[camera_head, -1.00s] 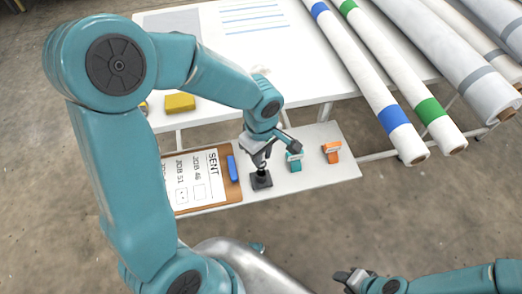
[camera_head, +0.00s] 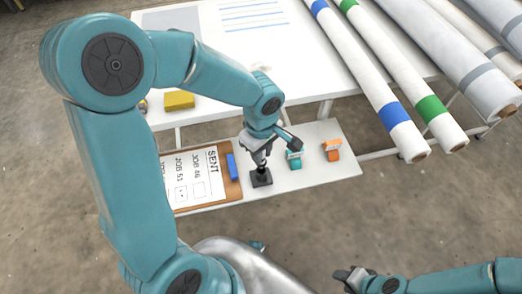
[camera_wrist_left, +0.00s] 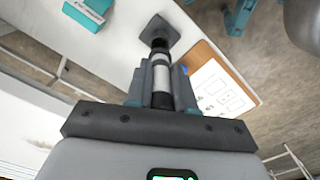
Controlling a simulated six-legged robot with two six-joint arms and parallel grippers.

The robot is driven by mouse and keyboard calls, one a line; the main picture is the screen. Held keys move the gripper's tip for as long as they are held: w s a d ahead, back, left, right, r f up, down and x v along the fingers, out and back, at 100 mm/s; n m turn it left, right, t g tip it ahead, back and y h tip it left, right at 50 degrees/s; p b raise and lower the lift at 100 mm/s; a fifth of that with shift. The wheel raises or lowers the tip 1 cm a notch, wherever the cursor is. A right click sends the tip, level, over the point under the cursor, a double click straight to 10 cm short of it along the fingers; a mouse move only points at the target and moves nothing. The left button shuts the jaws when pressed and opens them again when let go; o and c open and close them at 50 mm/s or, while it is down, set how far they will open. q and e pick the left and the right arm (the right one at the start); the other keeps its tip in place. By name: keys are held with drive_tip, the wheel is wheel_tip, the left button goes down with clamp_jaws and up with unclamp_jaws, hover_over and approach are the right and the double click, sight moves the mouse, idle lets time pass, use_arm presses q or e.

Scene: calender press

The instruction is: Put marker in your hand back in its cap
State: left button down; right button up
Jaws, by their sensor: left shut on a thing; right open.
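My left gripper (camera_head: 260,152) is shut on the marker (camera_wrist_left: 162,75), whose pale barrel with dark bands shows between the fingers in the wrist view. The marker points down at a black square base (camera_head: 261,180), also in the wrist view (camera_wrist_left: 168,32), on the low white shelf. A dark upright part (camera_wrist_left: 157,40) joins the marker's far end to the base; I cannot tell where cap and marker meet or how deep the marker sits. My right gripper (camera_head: 350,277) is open and empty at the bottom of the head view, away from the shelf.
A clipboard (camera_head: 208,195) with a blue clip lies left of the base. A teal item (camera_head: 294,160) and an orange item (camera_head: 332,151) stand to its right. A white table (camera_head: 290,75) with a yellow block (camera_head: 180,101) and long rolls (camera_head: 370,80) lies behind.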

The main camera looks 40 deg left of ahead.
idle(0.8)
use_arm(q)
drive_tip(key=shift+f+b, duration=2.25)
drive_tip(key=shift+b, duration=0.35)
drive_tip(key=c, duration=0.9)
unclamp_jaws()
drive_tip(key=shift+r, duration=0.1)
wheel_tip(320, 180, up, 16)
drive_tip(key=p, duration=0.4)
drive_tip(key=shift+r, duration=0.15)
drive_tip(key=d+f+m+h+p, duration=0.2)
drive_tip(key=d+f+m+p, duration=0.15)
drive_tip(key=f, duration=0.35)
drive_tip(key=d+f+m+h+p, duration=0.1)
drive_tip(key=d+f+m+p, duration=0.3)
drive_tip(key=f, duration=0.4)
drive_tip(key=s+d+f+m+p, duration=0.1)
drive_tip(key=s+f+m, duration=0.1)
drive_tip(key=s, duration=0.1)
drive_tip(key=s+d+f+m+p, duration=0.1)
drive_tip(key=s+d+f+m, duration=0.1)
drive_tip(key=s+f, duration=0.1)
drive_tip(key=s+d+f+m+h+p, duration=0.1)
drive_tip(key=s+f+m, duration=0.1)
drive_tip(key=s+f, duration=0.1)
drive_tip(key=shift+s+d+f, duration=0.1)
drive_tip(key=shift+s+d, duration=0.05)
drive_tip(key=shift+s, duration=0.35)
